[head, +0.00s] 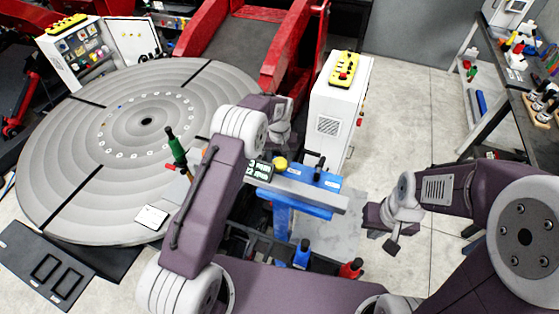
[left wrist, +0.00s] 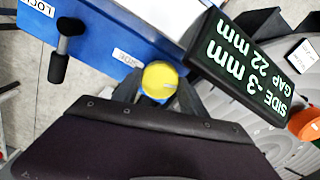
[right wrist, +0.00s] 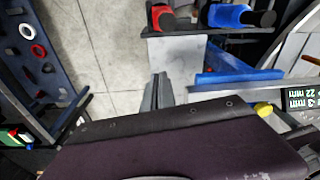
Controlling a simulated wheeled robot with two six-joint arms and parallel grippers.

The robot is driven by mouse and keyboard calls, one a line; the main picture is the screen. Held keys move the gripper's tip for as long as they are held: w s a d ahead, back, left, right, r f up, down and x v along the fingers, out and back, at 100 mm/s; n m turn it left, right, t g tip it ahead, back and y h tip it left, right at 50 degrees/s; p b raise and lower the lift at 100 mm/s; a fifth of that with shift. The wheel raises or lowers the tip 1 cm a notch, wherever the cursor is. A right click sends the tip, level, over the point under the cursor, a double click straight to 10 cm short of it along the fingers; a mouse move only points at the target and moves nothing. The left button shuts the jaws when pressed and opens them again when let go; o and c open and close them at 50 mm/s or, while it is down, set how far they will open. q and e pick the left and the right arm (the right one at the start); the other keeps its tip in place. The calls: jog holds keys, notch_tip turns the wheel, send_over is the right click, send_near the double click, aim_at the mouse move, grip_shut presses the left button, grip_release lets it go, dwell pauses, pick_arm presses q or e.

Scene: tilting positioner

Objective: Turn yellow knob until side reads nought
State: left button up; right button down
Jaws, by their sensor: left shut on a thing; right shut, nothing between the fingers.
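The yellow knob (left wrist: 160,80) sits on the blue fixture (head: 318,190), beside a label that reads SIDE. My left gripper (left wrist: 158,92) is shut on the knob, with a finger on either side of it. The knob also shows in the head view (head: 280,163). The black display (left wrist: 238,62) next to it reads SIDE -3 mm and GAP 22 mm. A black lever (left wrist: 62,52) stands on the fixture near a label reading LOCK. My right gripper (right wrist: 157,92) is shut and empty, over the floor to the right of the fixture.
The big round grey table (head: 60,150) fills the left. A white cabinet (head: 340,110) stands behind the fixture.

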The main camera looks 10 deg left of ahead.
pick_arm(q)
jog(key=shift+f+m+b, duration=0.1)
jog(key=shift+m+b, duration=0.7)
jog(key=shift+m, duration=0.1)
jog(key=m+b, duration=0.1)
jog(key=m, duration=0.1)
jog(key=shift+w+m, duration=0.1)
jog(key=shift+m, duration=0.3)
jog(key=m+b, duration=0.1)
jog(key=m, duration=0.2)
jog(key=shift+m+b, duration=0.4)
jog(key=shift+m, duration=1.3)
jog(key=shift+r, duration=0.2)
jog(key=o, duration=1.4)
jog(key=shift+c, duration=0.2)
jog(key=shift+f, duration=0.1)
